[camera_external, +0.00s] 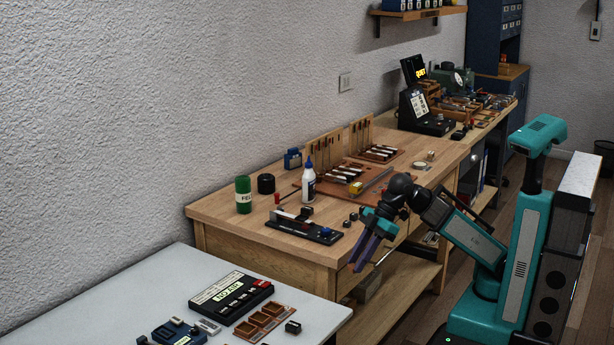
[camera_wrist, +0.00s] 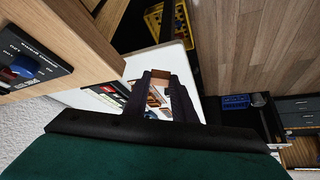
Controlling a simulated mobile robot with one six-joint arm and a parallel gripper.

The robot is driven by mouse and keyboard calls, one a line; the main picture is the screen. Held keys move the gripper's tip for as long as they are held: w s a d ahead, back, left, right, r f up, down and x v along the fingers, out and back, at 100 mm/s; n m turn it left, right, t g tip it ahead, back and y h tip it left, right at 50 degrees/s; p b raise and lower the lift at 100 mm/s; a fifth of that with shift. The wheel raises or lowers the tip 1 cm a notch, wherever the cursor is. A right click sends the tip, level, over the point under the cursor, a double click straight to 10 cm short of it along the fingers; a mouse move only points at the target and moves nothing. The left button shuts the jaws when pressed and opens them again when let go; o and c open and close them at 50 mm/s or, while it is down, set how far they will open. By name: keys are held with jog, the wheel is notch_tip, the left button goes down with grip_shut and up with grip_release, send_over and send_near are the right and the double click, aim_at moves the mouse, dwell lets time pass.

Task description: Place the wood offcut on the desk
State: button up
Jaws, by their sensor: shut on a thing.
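My gripper (camera_external: 364,254) hangs tilted downward in front of the wooden desk's near right corner, off its top. In the wrist view my gripper (camera_wrist: 159,80) is shut on a small brown wood offcut (camera_wrist: 158,98), held between the dark fingers. The offcut cannot be clearly made out in the external view. The wooden desk (camera_external: 232,212) stands along the wall, and its edge also shows at the upper left of the wrist view (camera_wrist: 85,50). A pale table (camera_external: 120,300) stands in the foreground.
The desk carries a green felt can (camera_external: 243,194), a white glue bottle (camera_external: 308,183), a black fixture (camera_external: 305,226) and piano action parts. The pale table holds a black labelled box (camera_external: 231,297) and a brown tray (camera_external: 262,322). A lower shelf (camera_external: 405,283) lies under the desk.

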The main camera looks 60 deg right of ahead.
jog(key=s+d+f+n+b, duration=0.1)
jog(key=s+d+f, duration=0.1)
jog(key=s+f, duration=0.2)
jog(key=shift+f+g+b, duration=0.3)
jog(key=shift+f+g, duration=0.1)
jog(key=shift+f, duration=0.4)
jog(key=shift+w+p, duration=0.15)
jog(key=shift+p, duration=0.15)
jog(key=w+a+p, duration=0.1)
jog(key=a+p, duration=0.1)
jog(key=p, duration=0.2)
jog(key=w+a+p, duration=0.2)
jog(key=a+p, duration=0.1)
jog(key=p, duration=0.2)
jog(key=w+a+p, duration=0.2)
jog(key=p, duration=0.3)
jog(key=shift+w+a+f, duration=0.1)
jog(key=shift+a+f, duration=0.05)
jog(key=shift+f, duration=0.05)
jog(key=w+a+p, duration=0.1)
jog(key=p, duration=0.5)
jog(key=shift+a+f+p, duration=0.1)
jog(key=shift+p, duration=0.2)
jog(key=w+a+p, duration=0.1)
jog(key=p, duration=0.3)
jog(key=shift+a, duration=0.15)
jog(key=p, duration=0.3)
jog(key=shift+w+a+f, duration=0.15)
jog(key=shift+w+a, duration=0.05)
jog(key=shift+a, duration=0.2)
